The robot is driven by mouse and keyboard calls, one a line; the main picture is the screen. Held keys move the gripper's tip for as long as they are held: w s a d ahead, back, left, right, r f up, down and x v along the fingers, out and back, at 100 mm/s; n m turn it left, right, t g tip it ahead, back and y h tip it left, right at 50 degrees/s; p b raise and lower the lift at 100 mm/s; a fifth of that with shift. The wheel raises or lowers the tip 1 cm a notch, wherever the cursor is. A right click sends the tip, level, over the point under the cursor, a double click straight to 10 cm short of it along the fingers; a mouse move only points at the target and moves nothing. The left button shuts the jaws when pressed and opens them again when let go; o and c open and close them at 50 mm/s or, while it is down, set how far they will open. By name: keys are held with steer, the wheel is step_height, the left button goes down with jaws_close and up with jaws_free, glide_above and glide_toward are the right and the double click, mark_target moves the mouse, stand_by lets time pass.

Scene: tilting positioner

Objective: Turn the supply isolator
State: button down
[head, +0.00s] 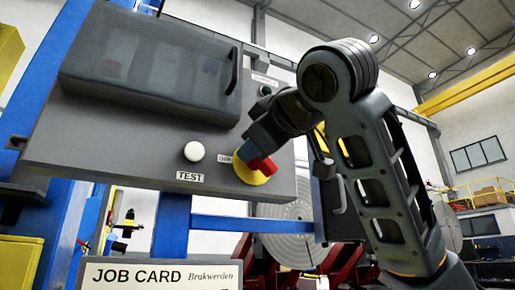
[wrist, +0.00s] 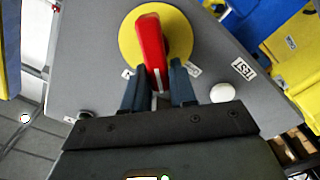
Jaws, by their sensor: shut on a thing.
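The supply isolator is a red handle on a round yellow plate on a grey control panel. In the head view the red handle (head: 262,165) is partly hidden by my gripper (head: 257,150), which reaches in from the right. In the wrist view the red handle (wrist: 151,45) stands nearly upright in the picture on the yellow plate (wrist: 178,47). The blue fingers of my gripper (wrist: 160,82) are on either side of the handle's lower end and shut on it. Labels beside the plate are partly covered by the fingers.
On the panel (head: 130,165), a white button (head: 194,152) with a TEST label (head: 190,177) sits left of the isolator. A dark-green button (head: 266,90) is above it. A grey cover with a handle (head: 150,65) fills the upper left. A job card (head: 160,275) hangs below.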

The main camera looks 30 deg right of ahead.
steer(key=n, duration=0.3)
steer(key=f+n+b, duration=0.1)
steer(key=shift+a+n, duration=0.3)
steer(key=shift+a+f+n, duration=0.1)
steer(key=shift+f+n, duration=0.1)
steer(key=shift+n, duration=0.8)
steer(key=shift+a+f+n, duration=0.1)
steer(key=shift+f+n, duration=0.05)
steer(key=shift+n, duration=0.85)
steer(key=shift+f, duration=0.1)
steer(key=c, duration=1)
jaws_free()
steer(key=shift+d, duration=0.1)
steer(key=shift+s, duration=0.1)
steer(key=s+b, duration=0.2)
steer(key=s, duration=0.5)
steer(key=shift+s, duration=0.35)
